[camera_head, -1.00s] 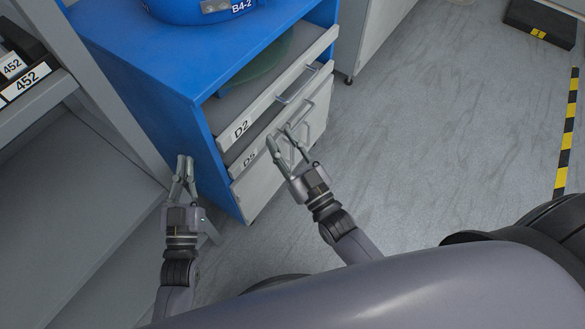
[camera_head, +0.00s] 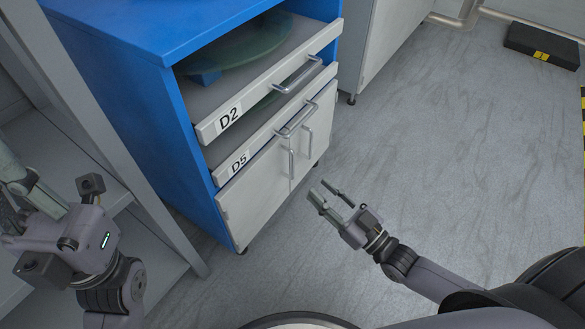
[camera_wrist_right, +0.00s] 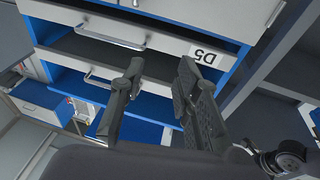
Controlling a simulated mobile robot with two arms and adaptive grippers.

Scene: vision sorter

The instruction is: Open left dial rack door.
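The blue dial rack (camera_head: 130,90) has two white drawer fronts, D2 (camera_head: 262,97) and D5 (camera_head: 262,152), above a pair of white doors. The left door (camera_head: 252,203) looks shut, with a vertical bar handle (camera_head: 292,160) near its right edge. The right door (camera_head: 318,130) beside it also looks shut, with its own handle (camera_head: 308,142). My right gripper (camera_head: 325,194) is open and empty, in front of the doors and apart from them. Its spread fingers also show in the right wrist view (camera_wrist_right: 158,95). My left gripper (camera_head: 22,185) is at the left edge, partly cut off; its opening is unclear.
A grey shelf unit (camera_head: 150,225) stands close on the left, beside the rack and behind my left arm. A white cabinet (camera_head: 385,40) stands behind right. A black box (camera_head: 543,45) lies on the floor farther off. Open grey floor (camera_head: 450,130) extends to the right.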

